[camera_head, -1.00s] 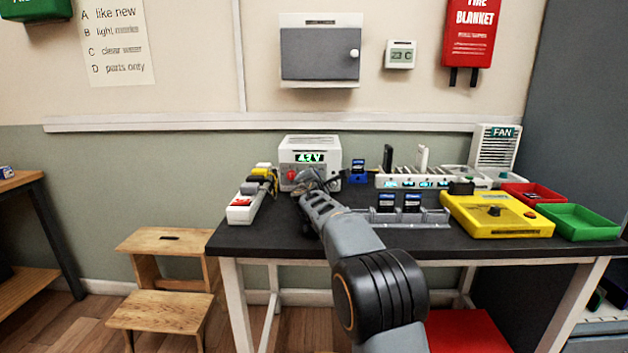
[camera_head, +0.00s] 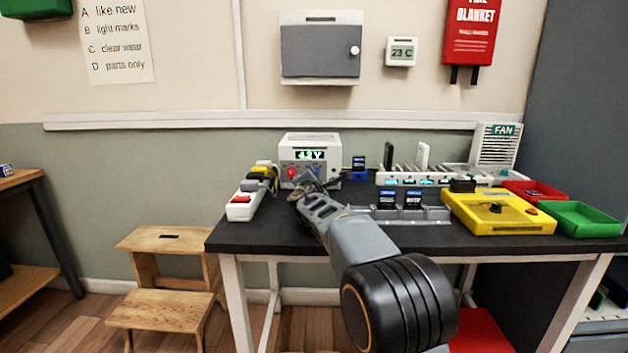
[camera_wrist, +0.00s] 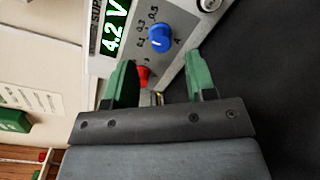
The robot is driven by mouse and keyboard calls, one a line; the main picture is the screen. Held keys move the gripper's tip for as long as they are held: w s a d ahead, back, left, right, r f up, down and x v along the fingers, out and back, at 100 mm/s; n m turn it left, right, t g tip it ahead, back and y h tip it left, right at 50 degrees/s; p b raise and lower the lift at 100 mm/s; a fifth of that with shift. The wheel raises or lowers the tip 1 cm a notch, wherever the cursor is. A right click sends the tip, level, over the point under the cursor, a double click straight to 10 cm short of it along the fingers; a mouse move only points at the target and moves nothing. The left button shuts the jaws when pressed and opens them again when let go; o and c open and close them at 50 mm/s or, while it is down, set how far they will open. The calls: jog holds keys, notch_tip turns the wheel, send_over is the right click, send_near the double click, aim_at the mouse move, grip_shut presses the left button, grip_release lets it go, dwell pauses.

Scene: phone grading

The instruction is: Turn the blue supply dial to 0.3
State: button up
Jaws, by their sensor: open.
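The white power supply (camera_head: 325,150) stands at the back of the black table. In the wrist view its panel is tilted, with the blue dial (camera_wrist: 160,36) beside printed marks 0.1, 0.3 and 0.5 and the letter A. The exact setting of the dial is too small to tell. The green display (camera_wrist: 114,25) reads 4.2 V. A red dial (camera_wrist: 142,74) sits nearer to my left finger. My gripper (camera_wrist: 161,68) is open, its green fingers pointing at the panel, with the blue dial ahead between their lines and apart from them. In the head view my gripper (camera_head: 308,184) is at the front of the supply.
A white power strip (camera_head: 242,206) lies left of the supply. A grey rack (camera_head: 436,215) with dark cards, a yellow box (camera_head: 497,222), a white multi-slot stand (camera_head: 400,180) and red and green trays (camera_head: 582,222) are to the right.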

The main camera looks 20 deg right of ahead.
jog(key=shift+v, duration=1.4)
jog(key=s+d+r+m+g+h+p, duration=0.1)
jog(key=s+d+r+m+g+p, duration=0.15)
jog(key=s+r+m+p, duration=0.5)
jog(key=s+d+r+m+g+p, duration=0.2)
jog(key=s+r+m+g+p, duration=0.25)
jog(key=s+p, duration=0.55)
jog(key=s+a+r+m+g+y+p, duration=0.1)
jog(key=s+a+m+g+y+p, duration=0.1)
jog(key=s+p, duration=0.7)
jog(key=s+a+r+m+g+y+p, duration=0.2)
jog(key=s+a+m+g+y+p, duration=0.1)
jog(key=s+a+m+y+p, duration=0.2)
jog(key=s+a+m+p, duration=0.2)
jog(key=s+p, duration=0.2)
jog(key=s, duration=0.1)
jog(key=shift+s+g, duration=0.3)
jog(key=shift+c, duration=0.4)
